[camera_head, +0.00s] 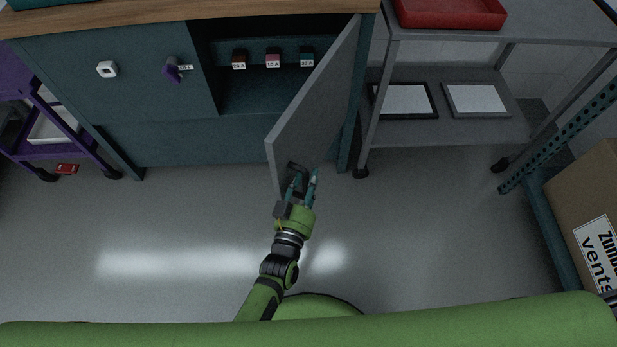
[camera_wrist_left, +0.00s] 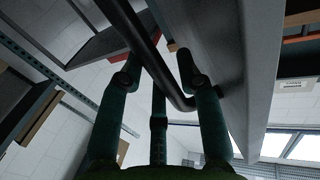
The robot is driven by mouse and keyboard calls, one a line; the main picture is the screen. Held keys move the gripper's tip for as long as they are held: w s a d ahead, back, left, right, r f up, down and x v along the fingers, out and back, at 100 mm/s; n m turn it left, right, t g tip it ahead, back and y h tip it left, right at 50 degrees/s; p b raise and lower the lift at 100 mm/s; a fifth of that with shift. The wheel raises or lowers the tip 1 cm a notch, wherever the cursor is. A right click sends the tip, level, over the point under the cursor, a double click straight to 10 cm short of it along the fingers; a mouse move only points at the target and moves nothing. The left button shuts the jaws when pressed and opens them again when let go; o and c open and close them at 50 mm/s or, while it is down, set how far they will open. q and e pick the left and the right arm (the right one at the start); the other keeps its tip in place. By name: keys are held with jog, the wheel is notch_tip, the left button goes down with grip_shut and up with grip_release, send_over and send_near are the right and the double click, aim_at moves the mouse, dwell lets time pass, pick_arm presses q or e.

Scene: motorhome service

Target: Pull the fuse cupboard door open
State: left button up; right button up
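The fuse cupboard door (camera_head: 312,105) is a grey panel standing wide open, swung out from the right side of the teal cupboard (camera_head: 120,130). Its dark bar handle (camera_head: 294,166) is near the lower free edge and shows large in the left wrist view (camera_wrist_left: 157,60). My left gripper (camera_head: 302,182) is at this handle, fingers pointing at it. In the wrist view the bar passes between the fingers (camera_wrist_left: 160,62), which stand apart with gaps visible; firm contact cannot be made out. Inside the cupboard are several labelled fuses (camera_head: 273,59). My right gripper is out of view.
A purple knob (camera_head: 173,70) and a white socket (camera_head: 107,69) are on the cupboard front. A grey shelf cart (camera_head: 440,130) with a red tray (camera_head: 450,13) stands right of the door. A cardboard box (camera_head: 590,200) is at far right. Floor before the cupboard is clear.

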pick_arm(q)
jog(key=v, duration=1.1)
jog(key=shift+s, duration=0.2)
